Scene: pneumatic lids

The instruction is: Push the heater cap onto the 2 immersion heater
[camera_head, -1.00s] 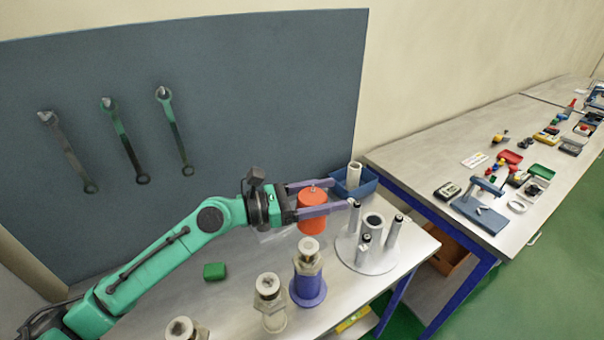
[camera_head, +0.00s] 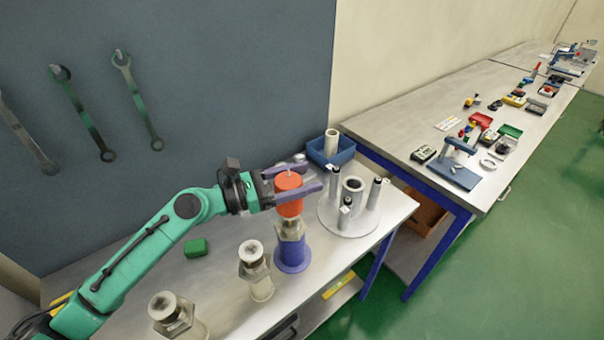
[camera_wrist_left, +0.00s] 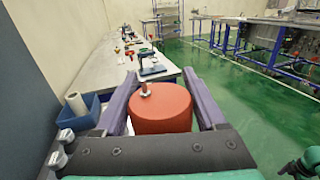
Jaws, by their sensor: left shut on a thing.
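My left gripper (camera_head: 313,177) is shut on the red heater cap (camera_head: 289,196), a short cylinder with a small metal stem on top. The cap also shows upright between the two purple fingers in the left wrist view (camera_wrist_left: 162,110). In the head view the cap is over the metal top of the immersion heater with the blue base (camera_head: 292,252). I cannot tell whether they touch. Two paler immersion heaters stand to the left, one in the middle (camera_head: 254,270) and one at the front (camera_head: 172,314). No number is readable. My right gripper is not in view.
A round grey stand (camera_head: 340,223) with several upright posts is just right of the cap. A blue bin (camera_head: 331,153) holding a pale roll is behind. A green block (camera_head: 196,248) lies at the left. A cluttered second table (camera_head: 400,135) stands beyond.

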